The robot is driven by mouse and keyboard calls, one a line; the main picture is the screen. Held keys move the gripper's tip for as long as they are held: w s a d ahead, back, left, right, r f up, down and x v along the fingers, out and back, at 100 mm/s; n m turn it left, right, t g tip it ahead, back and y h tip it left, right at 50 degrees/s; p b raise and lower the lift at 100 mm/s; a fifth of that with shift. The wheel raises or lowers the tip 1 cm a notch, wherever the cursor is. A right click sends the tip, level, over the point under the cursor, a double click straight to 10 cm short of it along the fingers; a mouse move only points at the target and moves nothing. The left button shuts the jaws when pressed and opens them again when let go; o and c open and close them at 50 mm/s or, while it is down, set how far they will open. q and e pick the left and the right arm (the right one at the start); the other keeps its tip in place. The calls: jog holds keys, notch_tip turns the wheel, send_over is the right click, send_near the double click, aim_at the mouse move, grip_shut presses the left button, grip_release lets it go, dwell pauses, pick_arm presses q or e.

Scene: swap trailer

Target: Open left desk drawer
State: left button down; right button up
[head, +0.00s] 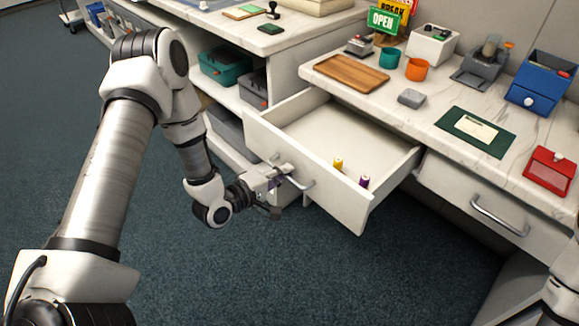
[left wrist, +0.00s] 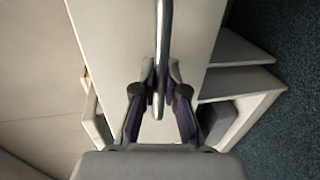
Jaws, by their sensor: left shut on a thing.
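The left desk drawer (head: 340,140) is pulled well out from under the desk top. Inside it lie a yellow spool-like item (head: 338,164) and a purple one (head: 364,181). Its front carries a metal bar handle (head: 300,184). My left gripper (head: 285,172) is at this handle and shut on it. In the left wrist view the handle (left wrist: 160,40) runs between the two fingers of my left gripper (left wrist: 160,85). My right gripper is not in view; only a part of my right arm shows at the right edge.
A second drawer (head: 490,205) with a bar handle is shut at the right. The desk top (head: 400,110) holds a wooden tray (head: 351,73), cups, a blue box (head: 541,83) and a red box (head: 549,170). Shelves with bins stand behind. The floor (head: 370,270) in front is clear.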

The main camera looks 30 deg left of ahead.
pick_arm(q)
jog(key=c, duration=1.2)
grip_release()
jog(key=v, duration=1.2)
jog(key=shift+f, duration=0.15)
